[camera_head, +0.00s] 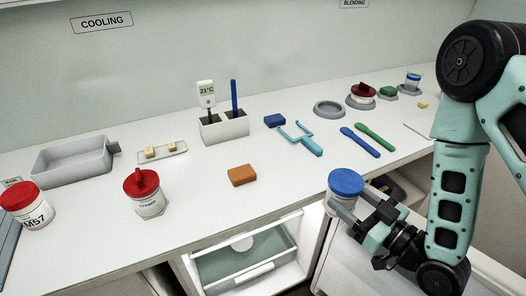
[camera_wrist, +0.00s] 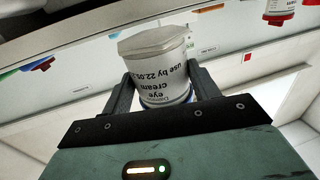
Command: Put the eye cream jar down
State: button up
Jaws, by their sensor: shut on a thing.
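The eye cream jar (camera_wrist: 160,82) is white with printed text reading "eye cream, use by 22.05". In the head view it shows with a blue lid (camera_head: 346,182). My gripper (camera_head: 352,208) is shut on the jar, with one finger on each side of it in the wrist view (camera_wrist: 160,88). In the head view the jar is in front of the white counter's front edge, above the open space by the drawers. In the wrist view the jar appears upside down.
The counter (camera_head: 300,190) has free room around an orange block (camera_head: 242,175). An open drawer (camera_head: 250,262) is below. A grey tray (camera_head: 72,165) stands at left.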

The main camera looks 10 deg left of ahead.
jog(key=w+a+b, duration=0.2)
jog(key=b, duration=0.1)
jog(key=shift+a+f, duration=0.1)
jog(key=shift+f, duration=0.25)
jog(key=b, duration=0.3)
jog(key=shift+w+a, duration=0.3)
jog(key=shift+w, duration=0.1)
jog(key=b, duration=0.2)
jog(key=shift+w+a+b, duration=0.3)
jog(key=shift+a+b, duration=0.1)
jog(key=x, duration=0.5)
jog(key=b+x, duration=0.1)
jog(key=x, duration=0.1)
jog(key=shift+w+a+r, duration=0.2)
jog(key=shift+a+r, duration=0.05)
jog(key=shift+r, duration=0.15)
jog(key=p+x, duration=0.1)
jog(key=x, duration=0.4)
jog(key=shift+w+a, duration=0.15)
jog(key=shift+f, duration=0.2)
